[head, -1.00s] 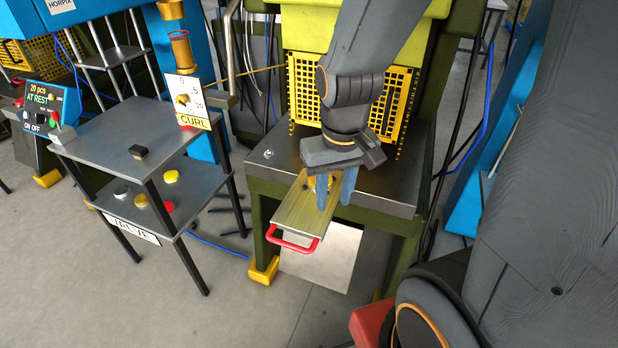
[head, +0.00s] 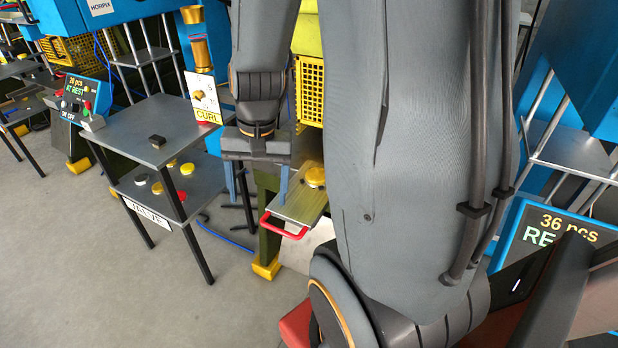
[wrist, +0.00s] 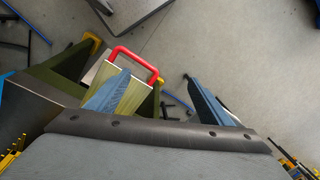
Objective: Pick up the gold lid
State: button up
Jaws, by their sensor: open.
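A round gold lid (head: 316,177) lies on the flat metal slide (head: 296,208) with a red handle (head: 283,226), at the front of the green press. My gripper (head: 257,192) is open and empty, to the left of this lid in the head view; its right finger is beside the slide's left edge. In the wrist view my gripper (wrist: 157,98) shows both blue fingers wide apart. The left finger overlaps the slide (wrist: 134,94) there, and the lid cannot be seen. More gold discs (head: 187,168) lie on the lower shelf of the side table.
The side table (head: 140,125) stands left of my gripper, with a dark block (head: 157,141) on top. A red disc (head: 182,195) is on its lower shelf. A yellow mesh guard (head: 310,92) stands behind the slide. Open floor (head: 110,270) lies in front.

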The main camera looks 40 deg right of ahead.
jog(key=w+d+f+m+t+y, duration=0.1)
jog(key=w+d+m, duration=0.2)
jog(key=d+m, duration=0.85)
jog(key=m+t, duration=0.2)
jog(key=m, duration=0.8)
send_near(317, 174)
jog(key=shift+y, duration=0.3)
jog(key=shift+d+p+x, duration=0.15)
jog(key=shift+p+x, duration=0.3)
jog(key=shift+x, duration=1.5)
jog(key=shift+d+p+x, duration=0.1)
jog(key=shift+p+x, duration=0.3)
jog(key=shift+x, duration=1.6)
jog(key=c, duration=1.2)
jog(key=shift+r, duration=0.1)
